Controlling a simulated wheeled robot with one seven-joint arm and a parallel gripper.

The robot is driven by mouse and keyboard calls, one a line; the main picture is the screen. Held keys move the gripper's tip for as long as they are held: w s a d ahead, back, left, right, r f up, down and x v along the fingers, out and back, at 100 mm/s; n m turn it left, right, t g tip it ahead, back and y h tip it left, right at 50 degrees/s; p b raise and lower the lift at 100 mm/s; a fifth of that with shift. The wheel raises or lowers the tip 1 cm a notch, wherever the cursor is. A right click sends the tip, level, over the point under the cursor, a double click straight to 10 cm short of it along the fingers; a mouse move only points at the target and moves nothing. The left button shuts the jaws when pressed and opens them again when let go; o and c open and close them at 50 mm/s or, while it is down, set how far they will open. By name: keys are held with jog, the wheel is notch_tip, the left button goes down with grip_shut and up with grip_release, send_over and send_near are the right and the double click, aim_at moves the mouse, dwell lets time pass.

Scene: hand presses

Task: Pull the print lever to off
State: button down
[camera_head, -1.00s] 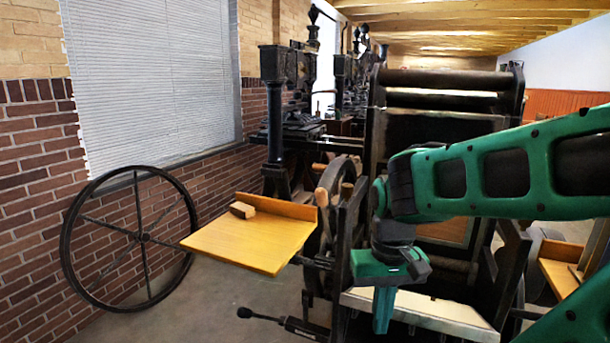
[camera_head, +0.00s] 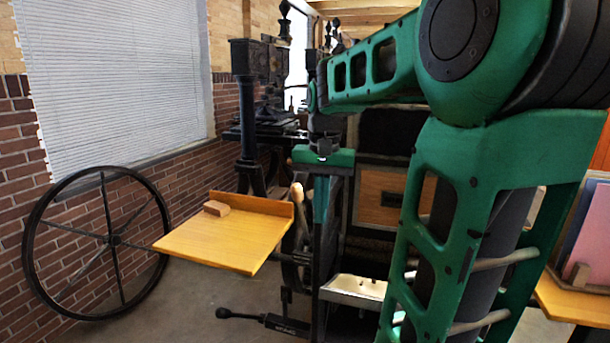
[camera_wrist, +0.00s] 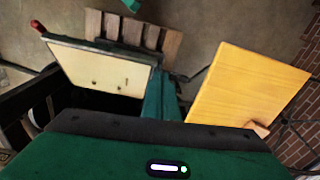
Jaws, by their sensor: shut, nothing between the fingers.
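A black lever (camera_head: 262,319) with a round knob sticks out low at the left of the press, in the head view. It carries small lettering that I cannot read. A wooden handle (camera_head: 297,192) stands upright above it, beside the yellow board. I cannot tell for certain which one is the print lever. My gripper (camera_head: 320,212) is shut and empty, pointing down just right of the wooden handle and well above the black lever. In the wrist view, its green fingers (camera_wrist: 160,96) lie between a pale plate and the yellow board.
The yellow wooden board (camera_head: 230,237) with a small block (camera_head: 216,208) on it juts out left of the press. A pale plate (camera_wrist: 100,70) lies low on the press. A large spoked wheel (camera_head: 115,241) stands by the brick wall. My arm hides much of the press's right side.

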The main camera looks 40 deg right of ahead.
jog(key=w+d+r+m, duration=0.3)
jog(key=w+d+r, duration=0.3)
jog(key=w+d, duration=0.25)
jog(key=w+d+r+m, duration=0.3)
jog(key=w+d+r, duration=0.3)
jog(key=w+d, duration=0.25)
jog(key=w+a+f+t, duration=0.1)
jog(key=a+f, duration=0.3)
jog(key=f, duration=0.6)
jog(key=shift+w+f, duration=0.15)
jog(key=shift+f, duration=0.1)
